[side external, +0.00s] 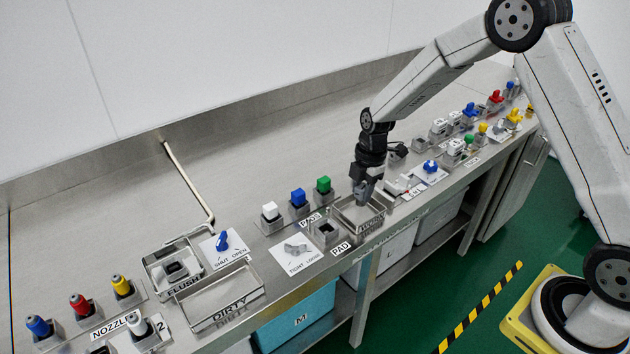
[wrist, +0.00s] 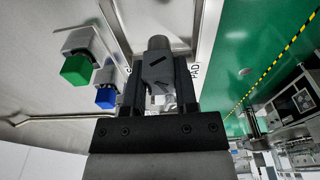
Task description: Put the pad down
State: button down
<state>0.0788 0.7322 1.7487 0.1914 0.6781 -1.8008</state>
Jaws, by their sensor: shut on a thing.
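My gripper (side external: 362,196) points down over the small metal tray (side external: 378,222) right of the PAD label. In the wrist view, my gripper (wrist: 158,75) is shut on a grey piece (wrist: 156,62) between its dark fingers. Its far end looks rounded. I cannot tell for sure that this piece is the pad, or whether it touches the tray. A white block (side external: 270,210), a blue block (side external: 298,196) and a green block (side external: 323,184) stand on their holders to the left. The square metal socket (side external: 326,232) by the PAD label looks empty.
A TIGHT/LOOSE lever (side external: 296,248) sits left of the socket. The DIRTY tray (side external: 218,294) and the FLUSH basin (side external: 152,274) are further left. Coloured valves (side external: 470,112) crowd the bench at right. The bench behind the blocks is clear.

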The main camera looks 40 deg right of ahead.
aim_at(361, 199)
jog(key=shift+w+f, duration=0.15)
jog(key=shift+f, duration=1.5)
jog(key=shift+f, duration=0.1)
jog(key=shift+c, duration=1.9)
grip_release()
jog(key=r, duration=0.4)
jog(key=d+r, duration=0.1)
jog(key=r, duration=0.7)
jog(key=shift+d+r, duration=0.1)
jog(key=shift+d, duration=0.1)
